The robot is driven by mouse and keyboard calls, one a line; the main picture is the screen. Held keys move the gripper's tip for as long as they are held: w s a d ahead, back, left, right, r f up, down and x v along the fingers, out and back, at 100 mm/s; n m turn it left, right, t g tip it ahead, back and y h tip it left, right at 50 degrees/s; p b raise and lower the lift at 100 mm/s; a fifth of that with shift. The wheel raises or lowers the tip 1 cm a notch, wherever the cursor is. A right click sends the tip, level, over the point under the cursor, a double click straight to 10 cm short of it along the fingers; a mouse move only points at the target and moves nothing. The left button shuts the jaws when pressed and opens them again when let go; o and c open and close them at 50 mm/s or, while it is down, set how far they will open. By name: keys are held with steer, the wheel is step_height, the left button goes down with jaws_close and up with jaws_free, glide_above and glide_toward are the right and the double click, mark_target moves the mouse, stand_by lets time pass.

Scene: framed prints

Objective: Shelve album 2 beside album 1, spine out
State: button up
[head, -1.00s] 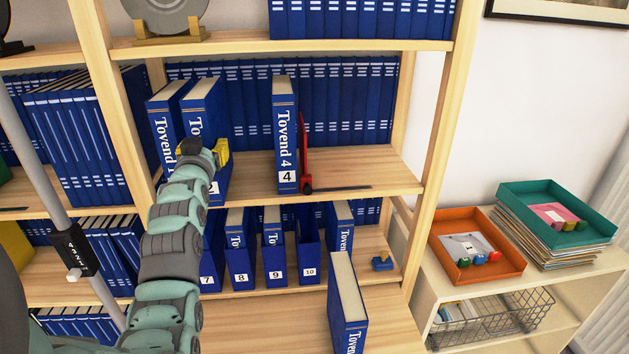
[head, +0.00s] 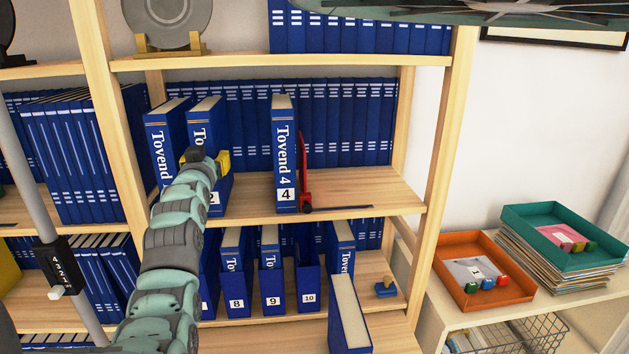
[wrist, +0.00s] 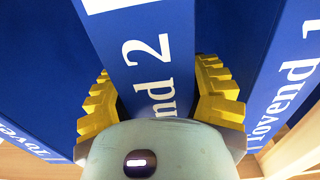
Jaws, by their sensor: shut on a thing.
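Album 2 (head: 203,120) is a blue volume with white lettering, upright on the middle shelf (head: 350,190), its spine facing out. My gripper (head: 205,160) is at its spine; in the wrist view its yellow fingers (wrist: 160,105) are shut on both sides of album 2 (wrist: 150,60). Album 1 (head: 160,140) stands upright just left of it in the head view; in the wrist view album 1 (wrist: 275,95) is on the right. A narrow gap shows between their tops. My arm hides the lower part of both albums.
Album 4 (head: 284,150) stands to the right, with a red bookend (head: 305,175) against it. Open shelf lies between albums 2 and 4. A row of blue volumes (head: 350,120) lines the back. A wooden upright (head: 110,110) stands left of album 1.

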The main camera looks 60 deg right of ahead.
steer(key=shift+r, duration=0.2)
steer(key=o, duration=1.4)
steer(key=shift+f, duration=0.1)
steer(key=shift+f, duration=0.15)
steer(key=v, duration=1.1)
steer(key=shift+s+a, duration=0.25)
steer(key=shift+a, duration=0.1)
